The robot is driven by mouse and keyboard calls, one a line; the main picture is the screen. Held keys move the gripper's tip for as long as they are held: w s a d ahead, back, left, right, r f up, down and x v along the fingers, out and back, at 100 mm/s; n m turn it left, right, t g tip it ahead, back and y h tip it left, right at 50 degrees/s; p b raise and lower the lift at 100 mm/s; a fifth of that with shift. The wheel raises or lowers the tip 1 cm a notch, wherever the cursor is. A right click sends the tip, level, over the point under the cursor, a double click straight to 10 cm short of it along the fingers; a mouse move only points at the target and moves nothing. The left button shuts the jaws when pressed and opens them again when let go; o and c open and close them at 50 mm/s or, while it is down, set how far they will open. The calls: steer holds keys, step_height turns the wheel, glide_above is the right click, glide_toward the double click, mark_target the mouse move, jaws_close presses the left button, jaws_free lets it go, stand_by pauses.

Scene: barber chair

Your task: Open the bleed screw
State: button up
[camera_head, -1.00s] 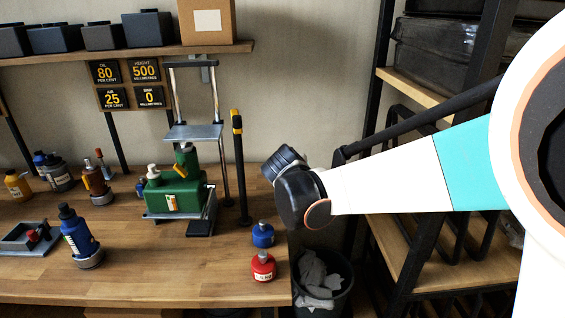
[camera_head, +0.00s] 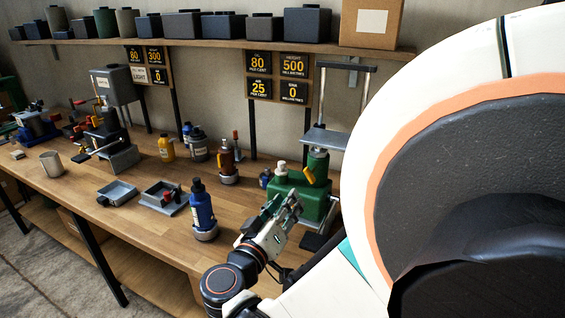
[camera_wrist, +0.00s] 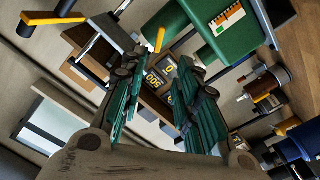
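The green unit (camera_head: 325,207) stands at the right of the bench, with a white cap (camera_head: 281,168) and a green cylinder (camera_head: 317,165) on top. In the wrist view its green body (camera_wrist: 220,50) with a white-orange label is at the upper right, beyond the fingertips. I cannot make out the bleed screw for certain in either view. My gripper (camera_head: 293,203) is in front of the green unit, overlapping it in the head view. In the wrist view my gripper (camera_wrist: 160,70) has its two green-padded fingers apart, with nothing between them.
A blue bottle (camera_head: 202,208) stands left of my gripper, near a grey tray (camera_head: 152,195). A brown bottle (camera_head: 228,158) stands behind it. Bench between the trays and front edge is clear.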

steer(key=b+x, duration=0.3)
steer(key=x, duration=1.1)
steer(key=shift+w+d+f, duration=0.15)
steer(key=shift+w+d, duration=0.05)
steer(key=shift+d, duration=0.05)
steer(key=shift+c, duration=0.3)
jaws_close()
